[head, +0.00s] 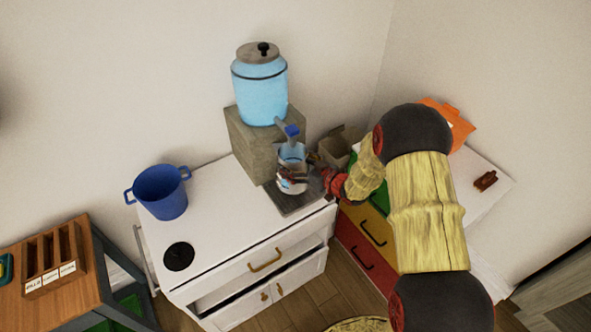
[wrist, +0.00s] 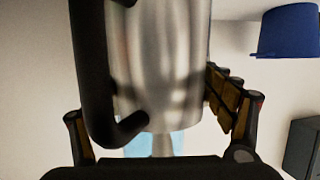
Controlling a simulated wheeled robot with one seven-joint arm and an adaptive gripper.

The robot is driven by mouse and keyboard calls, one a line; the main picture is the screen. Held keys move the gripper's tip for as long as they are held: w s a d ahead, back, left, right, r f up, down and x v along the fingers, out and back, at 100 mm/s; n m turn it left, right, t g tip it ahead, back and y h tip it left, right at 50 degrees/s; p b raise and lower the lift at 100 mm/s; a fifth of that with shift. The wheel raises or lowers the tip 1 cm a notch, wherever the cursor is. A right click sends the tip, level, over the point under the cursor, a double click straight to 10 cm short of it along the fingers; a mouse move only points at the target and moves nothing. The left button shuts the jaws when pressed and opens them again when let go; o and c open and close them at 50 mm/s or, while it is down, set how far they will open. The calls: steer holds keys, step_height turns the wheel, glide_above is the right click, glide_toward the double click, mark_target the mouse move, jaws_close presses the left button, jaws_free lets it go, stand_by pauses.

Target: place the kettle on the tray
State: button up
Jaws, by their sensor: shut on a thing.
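The kettle (head: 292,184) is a shiny metal vessel, seen in the head view below the blue tap of the water dispenser. In the wrist view the kettle (wrist: 160,60) fills the middle, with its black handle (wrist: 90,85) on the left. My gripper (head: 312,176) is shut on the kettle, with one finger on each side of it in the wrist view. A flat grey tray (head: 304,201) lies on the white cabinet top at the dispenser's foot. The kettle hides part of the tray. I cannot tell whether the kettle touches it.
The water dispenser (head: 260,92) stands on a stone block (head: 245,140) behind the kettle. A blue pot (head: 163,192) and a black disc (head: 179,256) are on the left of the white cabinet (head: 225,225). An open box (head: 340,143) is at the right. The cabinet top's middle is clear.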

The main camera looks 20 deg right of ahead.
steer(key=shift+w+f+b, duration=0.15)
steer(key=shift+f+b, duration=0.3)
steer(key=shift+f, duration=1.15)
steer(key=shift+f, duration=0.15)
steer(key=o, duration=2.1)
steer(key=shift+c, duration=0.2)
